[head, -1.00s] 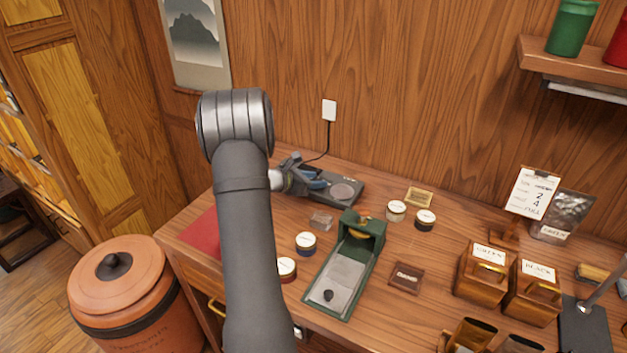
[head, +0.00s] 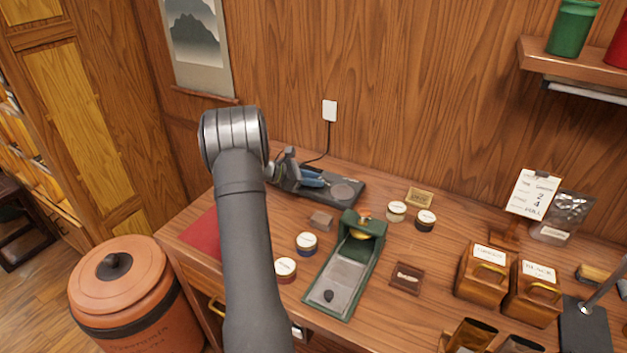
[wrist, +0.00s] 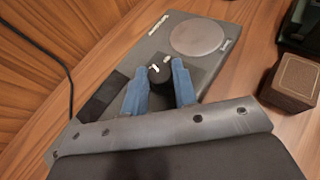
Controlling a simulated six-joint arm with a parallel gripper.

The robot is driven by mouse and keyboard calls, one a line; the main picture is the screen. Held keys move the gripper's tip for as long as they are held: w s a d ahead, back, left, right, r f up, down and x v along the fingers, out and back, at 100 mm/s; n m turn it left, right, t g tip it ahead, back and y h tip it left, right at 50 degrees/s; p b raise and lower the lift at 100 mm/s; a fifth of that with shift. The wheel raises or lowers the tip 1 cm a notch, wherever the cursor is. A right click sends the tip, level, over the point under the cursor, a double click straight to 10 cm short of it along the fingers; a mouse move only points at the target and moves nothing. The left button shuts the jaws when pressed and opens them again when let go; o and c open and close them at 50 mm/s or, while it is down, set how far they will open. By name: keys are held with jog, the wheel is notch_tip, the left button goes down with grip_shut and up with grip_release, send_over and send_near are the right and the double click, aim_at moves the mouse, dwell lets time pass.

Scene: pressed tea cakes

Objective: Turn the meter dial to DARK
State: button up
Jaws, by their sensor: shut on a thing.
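The meter (head: 324,196) is a flat dark grey box with a round metal plate (wrist: 197,36) on top, lying at the back of the counter. Its dial (wrist: 160,75) is a small black knob with white marks on or beside it, seen in the wrist view. The lettering is too small to read, so I cannot tell its setting. My gripper (wrist: 160,88) is over the meter with its blue fingers on either side of the knob, shut on it.
A green press (head: 360,240) stands right of the meter, with a small brown block (head: 320,221) between them. Several round tins, including a blue-banded one (head: 306,243), lie nearby. A black cord (wrist: 58,60) runs from the meter to the wall socket (head: 330,110). Wooden boxes stand at right.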

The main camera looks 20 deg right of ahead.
jog(key=shift+w+m+g+y, duration=0.2)
jog(key=shift+m+g+y, duration=0.1)
jog(key=shift+m+g, duration=1.3)
jog(key=shift+d, duration=0.1)
jog(key=o, duration=1)
jog(key=v, duration=1.7)
jog(key=shift+w, duration=0.3)
jog(key=shift+r, duration=0.1)
